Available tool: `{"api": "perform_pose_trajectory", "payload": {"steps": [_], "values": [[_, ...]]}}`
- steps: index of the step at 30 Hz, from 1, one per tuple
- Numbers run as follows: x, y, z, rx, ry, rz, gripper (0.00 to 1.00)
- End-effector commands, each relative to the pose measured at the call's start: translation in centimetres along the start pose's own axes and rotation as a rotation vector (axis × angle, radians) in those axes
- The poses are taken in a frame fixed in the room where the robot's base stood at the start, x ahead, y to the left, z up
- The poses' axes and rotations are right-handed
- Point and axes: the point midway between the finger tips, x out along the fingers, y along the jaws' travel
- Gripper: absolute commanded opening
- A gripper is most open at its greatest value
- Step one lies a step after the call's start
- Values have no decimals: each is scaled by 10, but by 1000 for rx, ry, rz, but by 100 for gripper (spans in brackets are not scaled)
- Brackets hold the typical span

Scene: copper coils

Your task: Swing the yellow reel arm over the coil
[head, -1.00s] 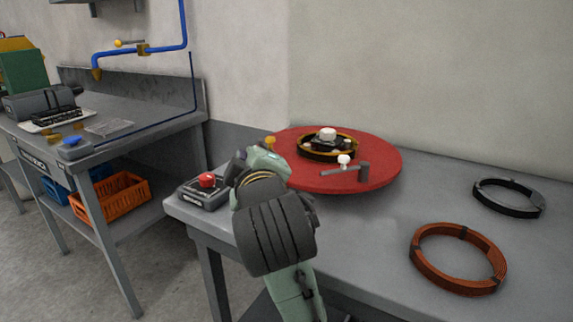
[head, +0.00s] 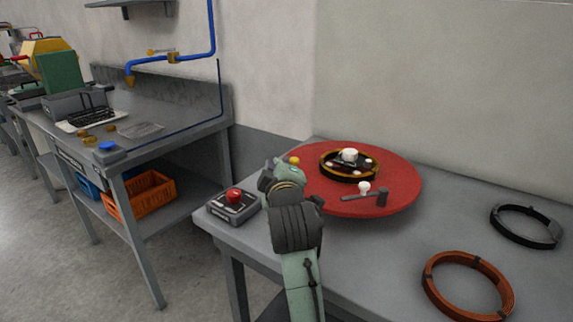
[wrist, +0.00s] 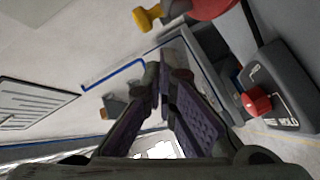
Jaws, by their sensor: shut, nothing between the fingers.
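A round red turntable (head: 405,187) is on the grey bench, with a dark ring with gold edges (head: 349,178) around its hub. A yellow knob (head: 294,160) shows at its left edge, partly behind my arm. The same yellow knob shows in the wrist view (wrist: 147,18), top centre, above and left of my fingers. The rest of the yellow arm is hidden or cannot be made out. A copper coil (head: 430,287) lies on the bench at lower right. My gripper (wrist: 165,78) is shut and empty, apart from the knob; my own wrist hides it in the head view.
A control box with a red button (head: 233,196) stands left of my arm, close to the bench edge; the button also shows in the wrist view (wrist: 256,100). A dark lever with a white knob (head: 365,188) lies on the turntable's front. A black coil (head: 525,240) lies at right.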

Motion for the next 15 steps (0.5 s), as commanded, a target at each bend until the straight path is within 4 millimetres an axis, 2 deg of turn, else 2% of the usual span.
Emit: {"api": "perform_pose_trajectory", "payload": {"steps": [1, 6, 15], "values": [[1, 1, 8, 2, -4, 0, 0], [5, 0, 22, 0, -2, -1, 0], [6, 0, 25, 0, 1, 1, 0]]}}
